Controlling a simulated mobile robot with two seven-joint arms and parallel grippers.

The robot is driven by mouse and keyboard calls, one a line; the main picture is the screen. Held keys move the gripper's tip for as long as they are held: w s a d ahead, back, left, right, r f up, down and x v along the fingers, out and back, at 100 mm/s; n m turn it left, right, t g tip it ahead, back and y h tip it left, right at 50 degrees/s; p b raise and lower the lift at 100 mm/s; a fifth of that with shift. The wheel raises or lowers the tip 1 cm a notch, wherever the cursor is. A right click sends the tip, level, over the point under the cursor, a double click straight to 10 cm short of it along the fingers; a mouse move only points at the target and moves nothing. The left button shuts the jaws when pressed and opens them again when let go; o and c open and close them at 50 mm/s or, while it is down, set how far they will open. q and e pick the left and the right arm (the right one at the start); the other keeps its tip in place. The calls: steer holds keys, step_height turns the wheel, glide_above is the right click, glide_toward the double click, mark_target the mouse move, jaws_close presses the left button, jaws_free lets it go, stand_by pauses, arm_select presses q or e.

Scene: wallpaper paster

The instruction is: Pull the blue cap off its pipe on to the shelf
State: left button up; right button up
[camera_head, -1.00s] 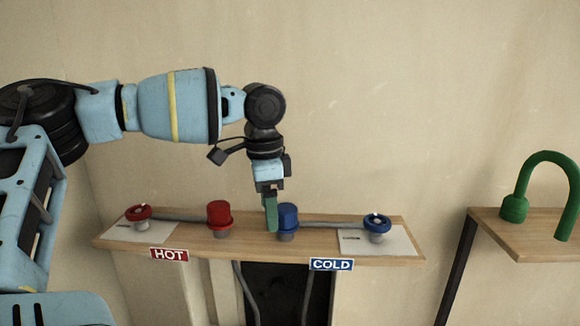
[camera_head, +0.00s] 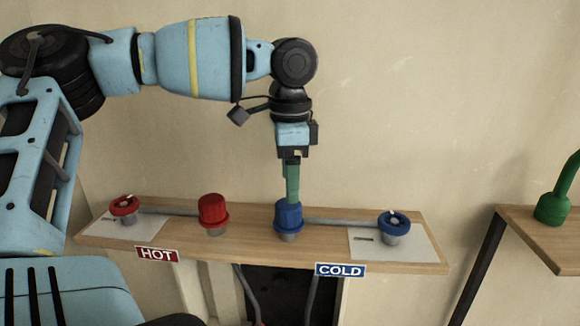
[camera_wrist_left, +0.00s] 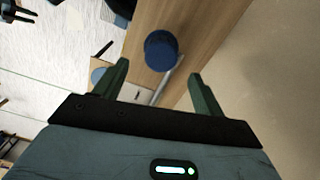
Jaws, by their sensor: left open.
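The blue cap (camera_head: 288,218) sits on a short grey pipe stub at the middle of the wooden shelf (camera_head: 250,238). My left gripper (camera_head: 291,200) points down just above the cap, its green fingers overlapping the cap's top edge in the head view. In the left wrist view the blue cap (camera_wrist_left: 161,48) lies just beyond the two spread fingertips (camera_wrist_left: 158,72), roughly centred between them. The gripper is open with nothing between its fingers. I cannot tell whether a finger touches the cap. My right gripper is not in view.
A red cap (camera_head: 213,212) stands left of the blue one. A red valve (camera_head: 124,206) and a blue valve (camera_head: 393,224) stand near the shelf ends on white plates, joined to grey pipes. A green bent pipe (camera_head: 553,205) stands on another shelf at right. The wall is close behind.

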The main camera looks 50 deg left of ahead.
mark_target(288, 213)
arm_select(q)
steer(key=shift+f, duration=3.2)
steer(key=shift+r, duration=0.1)
steer(key=c, duration=1.2)
